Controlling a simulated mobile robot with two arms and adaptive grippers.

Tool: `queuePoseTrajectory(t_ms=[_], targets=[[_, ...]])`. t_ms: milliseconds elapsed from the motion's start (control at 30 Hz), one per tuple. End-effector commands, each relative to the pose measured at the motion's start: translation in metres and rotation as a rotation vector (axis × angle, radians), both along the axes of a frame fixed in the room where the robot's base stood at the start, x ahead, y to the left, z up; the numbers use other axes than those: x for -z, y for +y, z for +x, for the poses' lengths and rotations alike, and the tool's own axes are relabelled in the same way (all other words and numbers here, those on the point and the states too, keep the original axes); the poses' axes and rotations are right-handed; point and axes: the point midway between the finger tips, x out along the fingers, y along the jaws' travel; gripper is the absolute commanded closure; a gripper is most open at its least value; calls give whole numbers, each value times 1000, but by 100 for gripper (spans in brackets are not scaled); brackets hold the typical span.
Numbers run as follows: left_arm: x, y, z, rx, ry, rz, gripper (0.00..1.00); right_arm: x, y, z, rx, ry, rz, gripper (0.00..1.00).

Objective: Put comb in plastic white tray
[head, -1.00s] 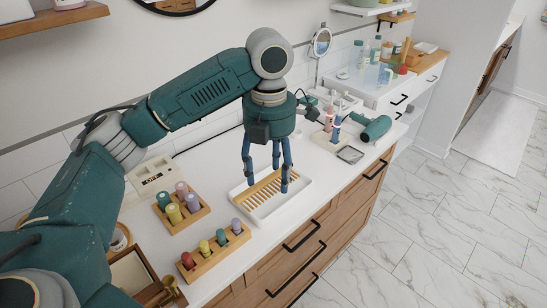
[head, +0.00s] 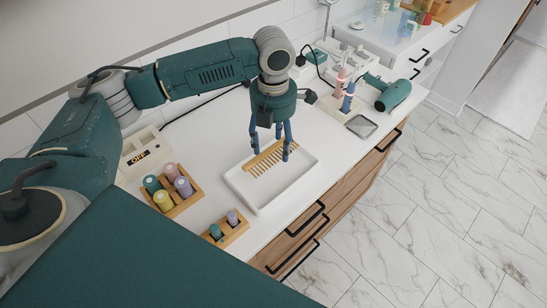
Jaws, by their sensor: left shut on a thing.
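My left gripper (head: 271,153) hangs fingers-down over the far part of the white plastic tray (head: 268,205). It is shut on the wooden comb (head: 263,165), which lies crosswise between the fingers with its teeth toward the tray floor. The comb shows over the tray's far half, with its right end near the far rim. How much gap there is between the comb and the tray floor is hard to tell. The near part of the tray is empty. My right gripper is out of view.
Wooden holders with coloured bottles (head: 174,194) stand left of the tray, near a cream box (head: 146,152). A green hair dryer (head: 387,93), a dark flat dish (head: 361,126) and tubes in a stand are to the right. The counter's front edge is close to the tray.

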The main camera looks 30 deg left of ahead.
Motion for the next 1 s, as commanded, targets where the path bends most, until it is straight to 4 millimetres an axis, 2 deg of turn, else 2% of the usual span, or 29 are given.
queuePoseTrajectory(t_ms=[100,267,533,967,1000], targets=[[21,0,-1,-1,3,1,61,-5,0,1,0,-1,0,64],[34,0,0,-1,0,-1,61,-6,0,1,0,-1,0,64],[71,0,0,-1,1,0,61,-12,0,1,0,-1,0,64],[80,0,0,-1,-1,0,61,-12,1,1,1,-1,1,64],[80,0,0,-1,-1,0,39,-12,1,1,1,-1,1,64]])
